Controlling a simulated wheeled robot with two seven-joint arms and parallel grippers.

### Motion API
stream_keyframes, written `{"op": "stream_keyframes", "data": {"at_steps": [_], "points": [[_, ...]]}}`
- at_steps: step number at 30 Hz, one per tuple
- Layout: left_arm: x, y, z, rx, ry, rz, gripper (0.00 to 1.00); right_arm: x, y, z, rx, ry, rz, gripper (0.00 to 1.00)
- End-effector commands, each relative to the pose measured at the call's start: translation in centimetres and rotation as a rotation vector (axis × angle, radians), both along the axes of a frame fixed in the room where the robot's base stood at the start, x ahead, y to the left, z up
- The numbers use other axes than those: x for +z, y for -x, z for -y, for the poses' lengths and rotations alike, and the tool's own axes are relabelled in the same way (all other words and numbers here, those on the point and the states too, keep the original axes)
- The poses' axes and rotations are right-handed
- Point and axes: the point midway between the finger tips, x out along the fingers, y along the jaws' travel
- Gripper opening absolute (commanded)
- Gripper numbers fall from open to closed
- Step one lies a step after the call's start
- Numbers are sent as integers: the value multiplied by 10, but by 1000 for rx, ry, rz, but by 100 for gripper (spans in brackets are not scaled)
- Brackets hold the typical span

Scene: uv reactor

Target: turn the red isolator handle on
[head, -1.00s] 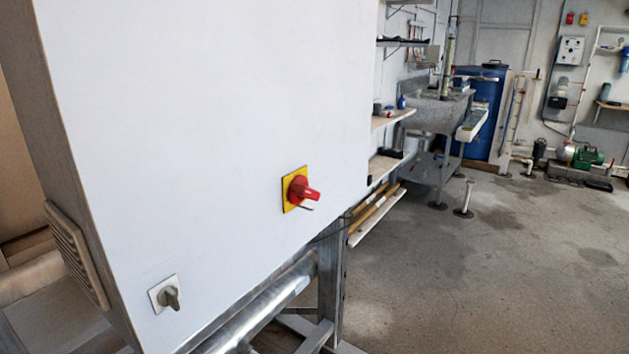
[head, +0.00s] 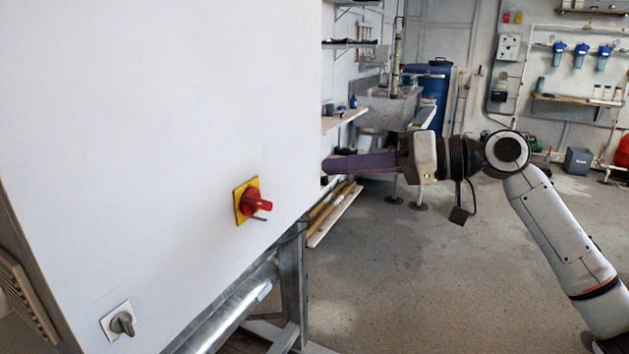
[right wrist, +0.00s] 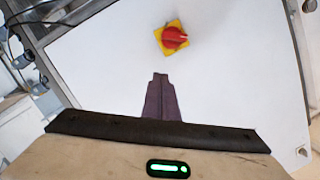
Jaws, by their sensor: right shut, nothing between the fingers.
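The red isolator handle (head: 256,201) sits on a yellow square plate (head: 240,214) on the white cabinet front (head: 150,130). In the head view its grip points right, with a thin metal piece jutting out below it. The handle also shows in the right wrist view (right wrist: 174,37), beyond my fingertips. My right gripper (head: 328,168) is shut and empty, to the right of the handle and apart from it. Its dark purple fingers show together in the right wrist view (right wrist: 160,78). My left gripper is not in view.
A grey rotary switch (head: 122,322) is low on the cabinet front. The cabinet stands on a metal frame (head: 292,280). Shelves (head: 345,120) and a steel sink (head: 390,105) stand behind my right arm. The floor (head: 420,280) at right is clear.

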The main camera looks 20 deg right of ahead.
Motion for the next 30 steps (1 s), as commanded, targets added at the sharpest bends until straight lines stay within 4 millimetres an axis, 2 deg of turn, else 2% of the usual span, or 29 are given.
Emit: {"op": "stream_keyframes", "data": {"at_steps": [13,15,20,30], "points": [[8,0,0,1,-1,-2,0,-17,-53,-72,1,-2,1,0],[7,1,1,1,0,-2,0,-30,-49,-77,0,3,-2,0],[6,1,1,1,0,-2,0,-45,-40,-84,-1,2,-1,0],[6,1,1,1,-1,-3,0,-51,-37,-88,-1,1,1,0]]}}
